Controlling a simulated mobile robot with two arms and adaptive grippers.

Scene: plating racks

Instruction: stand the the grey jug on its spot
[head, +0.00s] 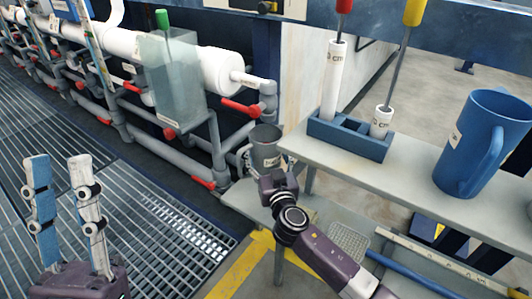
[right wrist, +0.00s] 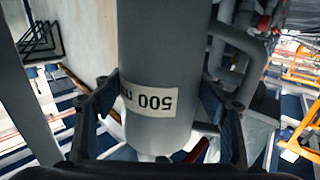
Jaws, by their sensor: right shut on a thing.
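The grey jug (head: 265,153) shows in the middle of the head view, just left of the shelf's near-left corner, with its handle to the left. It looks upright and clear of the shelf top. My right gripper (head: 268,176) is shut on it from the near side. In the right wrist view the jug (right wrist: 158,50) fills the middle, with an upside-down "500" label between the two fingers. My left gripper (head: 59,158) is open and empty over the floor grating at the left, fingers up. I cannot tell which place is the jug's spot.
The grey shelf (head: 400,170) bears a blue rack (head: 345,138) with two white cylinders, and a large blue jug (head: 470,145) at its right. Grey pipes with red valve handles (head: 242,108) and a clear tank (head: 172,80) stand behind. A lower shelf lies below.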

